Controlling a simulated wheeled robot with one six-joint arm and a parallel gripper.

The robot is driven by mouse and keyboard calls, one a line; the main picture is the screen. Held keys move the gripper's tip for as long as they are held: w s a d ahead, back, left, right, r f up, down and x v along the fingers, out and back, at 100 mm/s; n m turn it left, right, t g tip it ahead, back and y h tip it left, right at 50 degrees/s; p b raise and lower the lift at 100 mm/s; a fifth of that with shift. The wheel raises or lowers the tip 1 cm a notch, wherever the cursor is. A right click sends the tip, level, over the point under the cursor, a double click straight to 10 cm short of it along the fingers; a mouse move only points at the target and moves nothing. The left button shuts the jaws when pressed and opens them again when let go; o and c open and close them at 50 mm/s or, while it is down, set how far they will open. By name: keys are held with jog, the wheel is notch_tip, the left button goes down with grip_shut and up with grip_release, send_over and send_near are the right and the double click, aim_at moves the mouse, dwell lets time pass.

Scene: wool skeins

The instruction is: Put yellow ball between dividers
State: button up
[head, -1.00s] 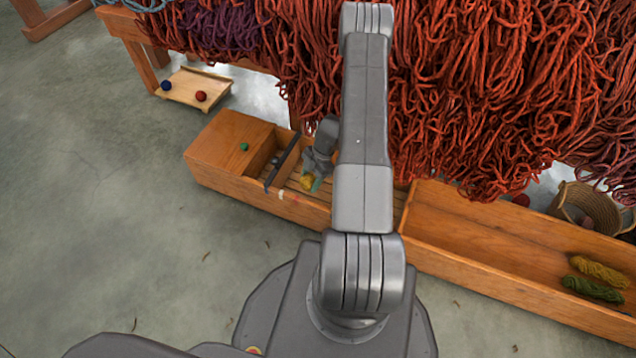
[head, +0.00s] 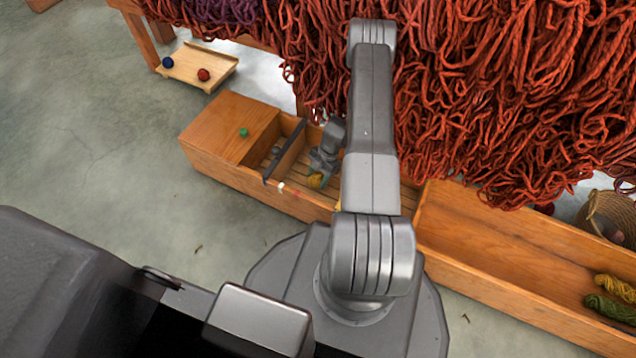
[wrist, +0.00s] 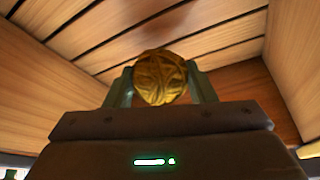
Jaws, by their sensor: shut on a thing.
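My gripper (head: 317,178) is shut on the yellow ball (head: 316,182), down inside the slatted trough of the long wooden bench (head: 225,172). In the wrist view the yellow ball (wrist: 160,78) sits between the two greenish fingers, with slats behind it and wooden walls at both sides. A dark-topped divider (head: 284,152) crosses the trough just left of my gripper. A second divider is not clearly visible; my arm covers part of the trough. I cannot tell whether the ball touches the slats.
A green ball (head: 244,132) sits on the bench's closed left end. A tray (head: 200,62) with a blue and a red ball is on the floor. Red wool hangs behind. Yellow and green skeins (head: 612,305) lie in the right-hand trough.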

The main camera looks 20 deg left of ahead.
aim_at(318, 181)
jog(key=shift+f+b, duration=0.4)
jog(key=shift+f, duration=1.05)
jog(key=shift+f, duration=0.15)
jog(key=o, duration=1)
jog(key=shift+c, duration=0.2)
jog(key=p+v, duration=0.2)
jog(key=v, duration=0.6)
jog(key=shift+p, duration=0.4)
jog(key=shift+s, duration=0.1)
